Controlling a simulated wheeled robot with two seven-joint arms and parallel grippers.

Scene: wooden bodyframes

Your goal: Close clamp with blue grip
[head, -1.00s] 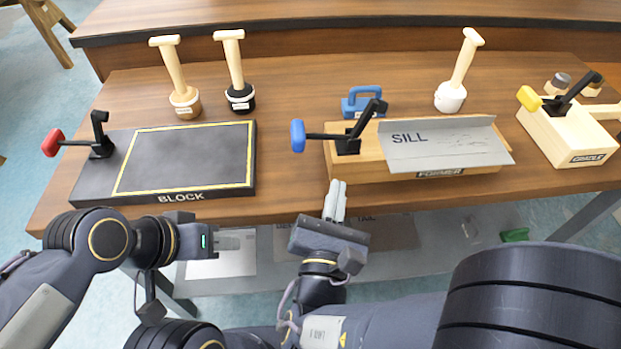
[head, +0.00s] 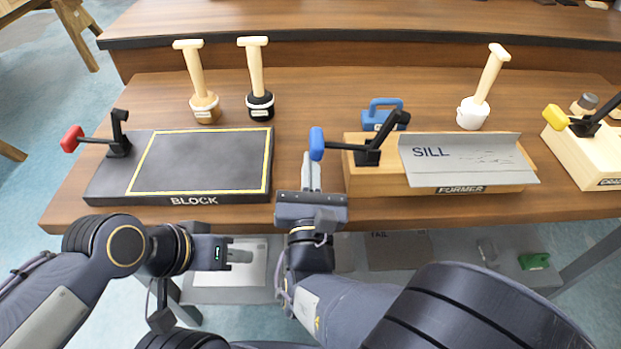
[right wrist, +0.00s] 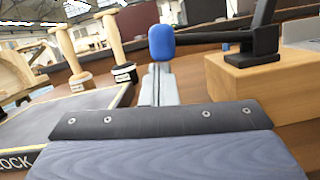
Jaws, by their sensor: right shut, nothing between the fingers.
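The clamp with the blue grip (head: 317,143) stands on the left end of the wooden FORMER block (head: 520,186). Its black lever (head: 345,147) points left, out past the block's end, and its black upright arm (head: 388,127) is raised. My right gripper (head: 311,172) is shut and empty, just below the blue grip in the head view. In the right wrist view the blue grip (right wrist: 161,42) appears straight beyond the fingertips (right wrist: 158,72); I cannot tell whether they touch. My left gripper (head: 240,256) is in front of the table edge, away from the clamp; its fingers look together.
A grey SILL sheet (head: 465,165) lies on the FORMER block. The BLOCK plate (head: 200,160) with a red-grip clamp (head: 72,139) is at left. A yellow-grip clamp (head: 556,117) is at right. Mallets (head: 260,100) and a blue-handled tool (head: 381,118) stand behind.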

